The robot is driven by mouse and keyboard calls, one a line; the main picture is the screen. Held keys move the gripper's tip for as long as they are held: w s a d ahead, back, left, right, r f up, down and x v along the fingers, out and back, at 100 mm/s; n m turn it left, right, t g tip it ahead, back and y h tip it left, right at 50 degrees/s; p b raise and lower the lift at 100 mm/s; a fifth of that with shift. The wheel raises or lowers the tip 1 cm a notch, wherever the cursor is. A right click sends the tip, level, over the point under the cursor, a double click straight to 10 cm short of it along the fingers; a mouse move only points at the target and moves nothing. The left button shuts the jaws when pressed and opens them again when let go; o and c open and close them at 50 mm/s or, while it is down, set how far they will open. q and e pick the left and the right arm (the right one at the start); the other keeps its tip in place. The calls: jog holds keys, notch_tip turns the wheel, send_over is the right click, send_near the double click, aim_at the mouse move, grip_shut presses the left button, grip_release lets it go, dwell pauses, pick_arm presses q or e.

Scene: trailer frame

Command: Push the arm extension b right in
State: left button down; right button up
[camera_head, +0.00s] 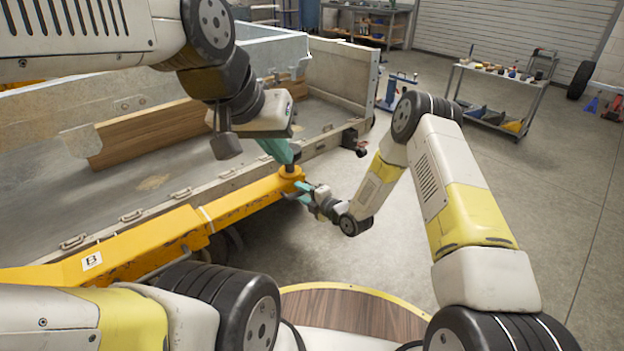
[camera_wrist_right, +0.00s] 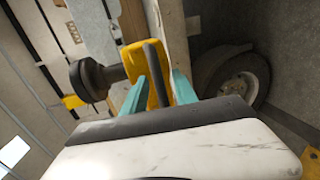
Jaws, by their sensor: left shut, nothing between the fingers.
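The arm extension b is a yellow beam (camera_head: 165,237) with a "B" label, running along the near side of the trailer. Its right end carries a dark upright knob (camera_head: 290,171). My left gripper (camera_head: 281,151) has teal fingers and is shut and empty, just above this end; I cannot tell if it touches. My right gripper (camera_head: 301,188) is beside the same end, lower and to the right. In the right wrist view, its teal fingers (camera_wrist_right: 164,86) stand apart near the yellow end (camera_wrist_right: 132,62), with a dark grey bar (camera_wrist_right: 152,60) between them.
The trailer bed (camera_head: 150,182) with its grey side panels fills the left. A black fitting (camera_head: 353,141) is at its corner. A tool cart (camera_head: 498,100) stands farther back right. The concrete floor between is clear. A wheel (camera_wrist_right: 232,80) shows in the right wrist view.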

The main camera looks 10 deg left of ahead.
grip_shut()
dwell(1.4)
